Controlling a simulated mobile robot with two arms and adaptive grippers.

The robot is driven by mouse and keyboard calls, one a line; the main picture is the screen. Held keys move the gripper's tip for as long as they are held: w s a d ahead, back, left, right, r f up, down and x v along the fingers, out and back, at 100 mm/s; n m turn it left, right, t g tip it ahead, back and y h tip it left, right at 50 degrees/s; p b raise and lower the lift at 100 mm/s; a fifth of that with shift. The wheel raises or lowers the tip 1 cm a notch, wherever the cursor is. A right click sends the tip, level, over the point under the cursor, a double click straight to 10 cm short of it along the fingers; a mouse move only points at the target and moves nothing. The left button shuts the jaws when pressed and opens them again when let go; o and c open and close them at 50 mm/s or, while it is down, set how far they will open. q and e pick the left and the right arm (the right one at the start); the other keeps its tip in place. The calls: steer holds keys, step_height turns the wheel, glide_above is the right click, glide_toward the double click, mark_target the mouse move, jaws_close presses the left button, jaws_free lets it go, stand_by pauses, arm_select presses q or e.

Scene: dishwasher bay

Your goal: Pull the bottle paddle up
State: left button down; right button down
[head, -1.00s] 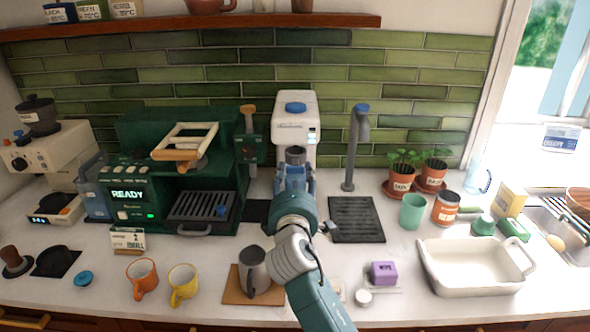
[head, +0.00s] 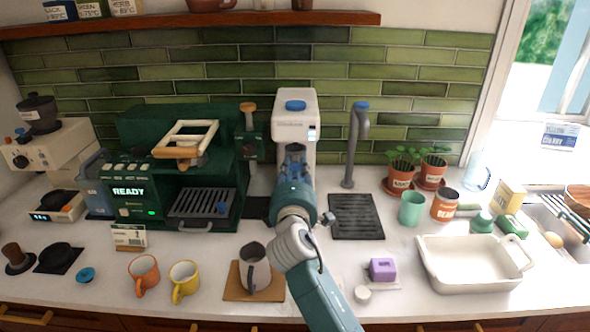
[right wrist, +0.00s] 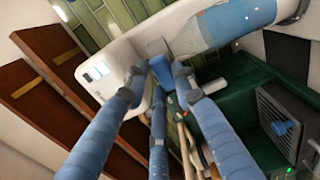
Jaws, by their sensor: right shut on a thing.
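The white dispenser (head: 296,106) with a blue cap and small display stands against the tiled wall. It also shows tilted in the right wrist view (right wrist: 118,68). My right gripper (head: 295,158) reaches up in front of its middle. In the right wrist view its blue fingers (right wrist: 160,78) close around a small blue paddle (right wrist: 163,71) on the dispenser's front. In the head view the fingers and my wrist hide the paddle. A pale blue bottle-like body (right wrist: 228,22) lies along the dispenser in the wrist view. My left gripper is not in view.
The green coffee machine (head: 165,160) is left of my right arm, and a grey tap (head: 355,140) with a dark drain grille (head: 355,216) is right. A grey pitcher (head: 252,268) on a board stands close beside the forearm. A wooden shelf (head: 180,24) runs above.

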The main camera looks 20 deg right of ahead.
step_height(320, 180, up, 4)
steer(key=p, duration=0.3)
steer(key=shift+r, duration=0.15)
steer(key=c, duration=1.4)
jaws_free()
steer(key=v, duration=1.2)
steer(key=shift+s, duration=0.1)
